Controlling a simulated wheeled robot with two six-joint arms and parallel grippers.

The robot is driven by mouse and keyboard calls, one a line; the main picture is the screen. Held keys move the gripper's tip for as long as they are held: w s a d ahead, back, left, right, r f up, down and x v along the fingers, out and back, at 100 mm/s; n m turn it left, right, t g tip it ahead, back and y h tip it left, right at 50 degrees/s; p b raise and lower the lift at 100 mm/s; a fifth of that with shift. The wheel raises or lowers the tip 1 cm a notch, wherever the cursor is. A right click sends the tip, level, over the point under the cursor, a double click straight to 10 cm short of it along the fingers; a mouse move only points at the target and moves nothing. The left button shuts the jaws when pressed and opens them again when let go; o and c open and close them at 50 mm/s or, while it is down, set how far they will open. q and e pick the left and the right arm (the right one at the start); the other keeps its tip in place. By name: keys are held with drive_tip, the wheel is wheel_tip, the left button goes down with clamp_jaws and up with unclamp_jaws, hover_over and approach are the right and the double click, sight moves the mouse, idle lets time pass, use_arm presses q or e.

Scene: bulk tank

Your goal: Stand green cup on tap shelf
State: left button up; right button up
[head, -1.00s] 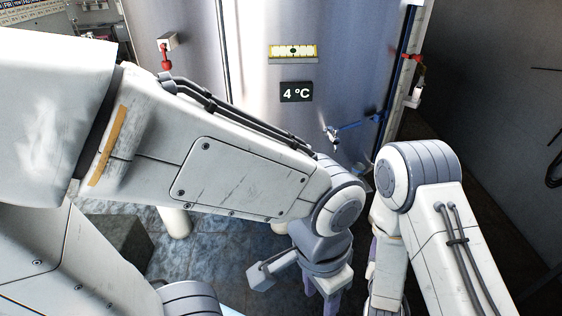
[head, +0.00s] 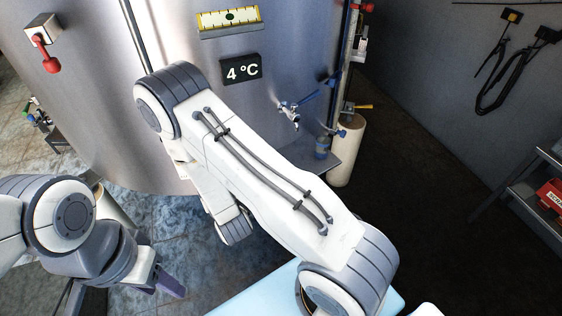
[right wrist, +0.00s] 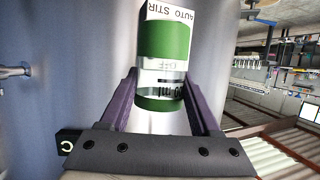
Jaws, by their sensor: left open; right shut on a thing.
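The green cup (right wrist: 160,104) shows in the right wrist view, a clear vessel with green and "ml" marking. It is between the purple fingers of my right gripper (right wrist: 160,76), which is shut on it. In the head view my right forearm hides this gripper and the cup. The tap (head: 290,112) with a blue handle sticks out of the steel tank. The grey tap shelf (head: 340,166) is low at the tank's right side, partly behind my right arm. My left gripper (head: 166,281) is open and empty at the lower left, well away from the shelf.
The steel tank (head: 285,55) fills the back. A rack with a red box (head: 553,195) stands at far right. The dark floor between is clear.

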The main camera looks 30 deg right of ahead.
drive_tip(key=d+m+h+b, duration=0.2)
drive_tip(key=d+b, duration=0.4)
drive_tip(key=d, duration=1.9)
drive_tip(key=s+d+b, duration=0.2)
drive_tip(key=s+d, duration=0.3)
drive_tip(key=d, duration=0.5)
drive_tip(key=shift+h, duration=0.3)
drive_tip(key=w+f+p, duration=0.1)
drive_tip(key=w+f, duration=0.4)
drive_tip(key=w+f+p, duration=0.1)
drive_tip(key=w+f, duration=0.5)
drive_tip(key=shift+w+d, duration=0.2)
drive_tip(key=shift+f, duration=0.15)
drive_tip(key=shift+f, duration=0.1)
